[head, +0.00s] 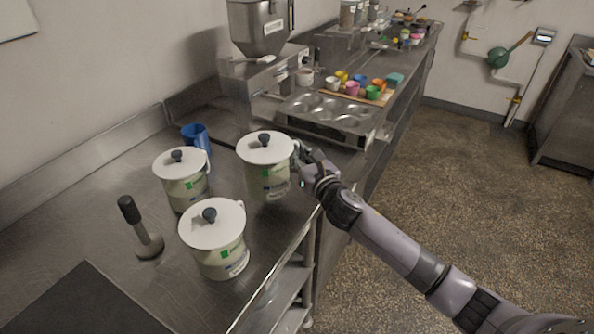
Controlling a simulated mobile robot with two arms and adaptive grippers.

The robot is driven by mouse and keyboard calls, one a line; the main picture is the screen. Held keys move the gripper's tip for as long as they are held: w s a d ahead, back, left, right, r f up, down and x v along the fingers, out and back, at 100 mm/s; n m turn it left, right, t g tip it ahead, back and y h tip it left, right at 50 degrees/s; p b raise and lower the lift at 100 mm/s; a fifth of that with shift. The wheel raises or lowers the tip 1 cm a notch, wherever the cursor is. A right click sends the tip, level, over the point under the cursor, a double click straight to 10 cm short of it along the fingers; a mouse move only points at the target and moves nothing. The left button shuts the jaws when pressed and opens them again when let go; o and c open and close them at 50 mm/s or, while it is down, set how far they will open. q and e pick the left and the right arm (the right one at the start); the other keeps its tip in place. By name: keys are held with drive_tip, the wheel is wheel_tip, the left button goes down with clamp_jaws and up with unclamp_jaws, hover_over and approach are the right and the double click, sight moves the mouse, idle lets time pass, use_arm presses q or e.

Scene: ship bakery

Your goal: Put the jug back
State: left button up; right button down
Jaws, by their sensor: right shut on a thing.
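My right gripper (301,156) reaches in from the right and is shut on the right side of a white lidded jug-like container (266,176). This container has a white lid with a dark knob and a green label mark, and it is upright. I cannot tell whether its base touches the steel counter (112,180). The gripper's fingertips are partly hidden against its side. A blue jug or cup (196,137) stands behind, partly hidden by another container. My left gripper is not in view.
Two similar lidded containers (183,187) (220,250) stand left and in front. A dark-handled metal tool (148,245) stands at left. A muffin tin (330,117), coloured cups (352,88) and a hopper machine (262,32) lie beyond. The counter's front edge is close to my gripper.

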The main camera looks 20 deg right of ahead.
drive_tip(key=shift+f, duration=0.5)
drive_tip(key=shift+f+b, duration=0.45)
drive_tip(key=shift+f, duration=1.5)
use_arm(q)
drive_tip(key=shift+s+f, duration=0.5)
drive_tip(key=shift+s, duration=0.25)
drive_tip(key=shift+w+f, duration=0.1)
use_arm(e)
drive_tip(key=shift+f, duration=0.1)
drive_tip(key=c, duration=2.1)
unclamp_jaws()
drive_tip(key=shift+f, duration=0.1)
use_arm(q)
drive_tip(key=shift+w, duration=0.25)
use_arm(e)
drive_tip(key=o, duration=0.4)
